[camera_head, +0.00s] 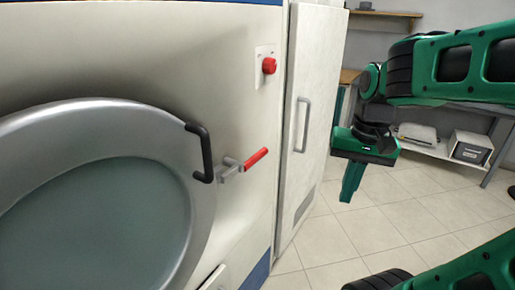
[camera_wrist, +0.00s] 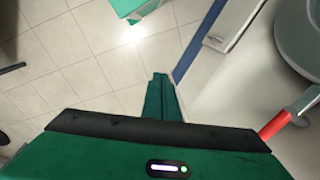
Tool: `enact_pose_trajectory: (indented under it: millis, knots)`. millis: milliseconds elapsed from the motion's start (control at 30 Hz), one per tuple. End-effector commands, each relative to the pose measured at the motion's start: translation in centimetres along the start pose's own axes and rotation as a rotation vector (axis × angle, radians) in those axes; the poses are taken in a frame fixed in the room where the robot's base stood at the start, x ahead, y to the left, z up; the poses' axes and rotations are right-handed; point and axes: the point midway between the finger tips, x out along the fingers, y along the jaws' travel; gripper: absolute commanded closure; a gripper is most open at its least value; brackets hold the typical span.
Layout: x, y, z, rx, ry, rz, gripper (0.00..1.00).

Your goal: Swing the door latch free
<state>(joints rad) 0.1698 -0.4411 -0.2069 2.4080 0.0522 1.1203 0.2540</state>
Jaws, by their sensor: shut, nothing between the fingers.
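The door latch (camera_head: 243,164) is a grey bracket with a red handle, mounted on the machine front just right of the round door. The red handle points up and to the right. Its red end also shows at the right edge of the wrist view (camera_wrist: 274,125). The round grey door (camera_head: 95,200) has a dark glass centre and a black pull handle (camera_head: 203,152) beside the latch. My gripper (camera_head: 350,183) is shut and empty, pointing down, to the right of the latch and apart from it. Its closed fingers show in the wrist view (camera_wrist: 160,95).
A red button (camera_head: 269,65) sits above the latch on the machine. A tall white cabinet (camera_head: 308,120) with a grey handle stands right of the machine. A shelf with boxes (camera_head: 470,147) is at the back right. The tiled floor (camera_head: 325,245) below my gripper is clear.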

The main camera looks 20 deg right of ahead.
Motion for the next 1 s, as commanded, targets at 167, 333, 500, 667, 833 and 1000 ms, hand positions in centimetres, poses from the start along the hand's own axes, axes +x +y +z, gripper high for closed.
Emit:
enact_pose_trajectory:
  millis: [167,333,500,667,833,1000]
  knots:
    - [-4.8,-6.2,-4.1,0.093,0.014,-0.053,1.00]
    - [-9.2,-11.9,-6.7,0.179,0.019,-0.091,1.00]
    - [-13.0,-16.8,-8.3,0.255,0.022,-0.113,1.00]
    - [-15.3,-19.8,-8.9,0.305,0.027,-0.121,1.00]
    - [-16.4,-21.2,-9.1,0.332,0.030,-0.125,1.00]
    - [-16.6,-21.4,-9.1,0.337,0.031,-0.125,1.00]
